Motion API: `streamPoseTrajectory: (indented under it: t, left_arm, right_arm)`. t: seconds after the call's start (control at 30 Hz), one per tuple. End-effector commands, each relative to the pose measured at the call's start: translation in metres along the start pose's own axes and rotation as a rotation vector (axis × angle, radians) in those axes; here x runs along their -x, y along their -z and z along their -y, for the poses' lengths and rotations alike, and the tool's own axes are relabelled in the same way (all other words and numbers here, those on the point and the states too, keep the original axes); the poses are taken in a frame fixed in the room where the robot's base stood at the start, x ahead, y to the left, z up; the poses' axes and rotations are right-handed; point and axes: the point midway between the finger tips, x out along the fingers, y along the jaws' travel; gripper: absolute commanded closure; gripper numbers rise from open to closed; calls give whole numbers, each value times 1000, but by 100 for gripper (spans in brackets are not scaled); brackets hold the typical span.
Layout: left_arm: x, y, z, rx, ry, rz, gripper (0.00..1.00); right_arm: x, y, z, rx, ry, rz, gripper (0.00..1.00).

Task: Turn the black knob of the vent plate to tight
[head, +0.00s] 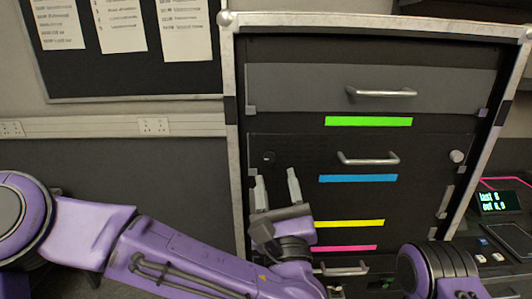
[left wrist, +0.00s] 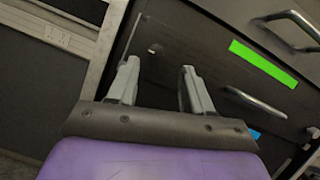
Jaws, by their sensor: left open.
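A small black knob (head: 268,157) sits at the left end of a dark front plate (head: 308,150) in the rack. It also shows in the left wrist view (left wrist: 155,49), just beyond my fingertips. I cannot read its setting, nor a label naming the plate. My left gripper (head: 275,178) points up, its two pale fingers spread and empty, just below the knob in the picture. In the left wrist view my left gripper (left wrist: 160,68) has the knob between its finger directions, apart from both. My right gripper is not in view.
The plate has a metal handle (head: 368,159) and a pale round knob (head: 457,156) at right. A grey drawer (head: 300,88) is above. Green (head: 368,121), blue (head: 358,178), yellow (head: 348,223) and pink (head: 345,248) strips mark the front. A lit display (head: 497,201) stands right.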

Motion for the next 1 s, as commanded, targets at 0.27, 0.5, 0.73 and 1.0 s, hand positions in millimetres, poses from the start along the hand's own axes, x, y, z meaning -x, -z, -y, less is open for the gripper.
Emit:
streamPoseTrajectory:
  t: [0.27, 0.5, 0.73, 1.0]
  left_arm:
    - [-43, -2, -2, -5, -6, 0, 50]
    - [-45, 0, -2, -4, -2, 0, 50]
    - [-45, 0, -2, -5, -3, 1, 100]
    - [-45, 0, -5, -19, 3, 1, 100]
  right_arm:
    - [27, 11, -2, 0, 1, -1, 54]
    - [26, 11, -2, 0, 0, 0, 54]
    - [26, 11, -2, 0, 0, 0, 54]
    - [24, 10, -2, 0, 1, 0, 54]
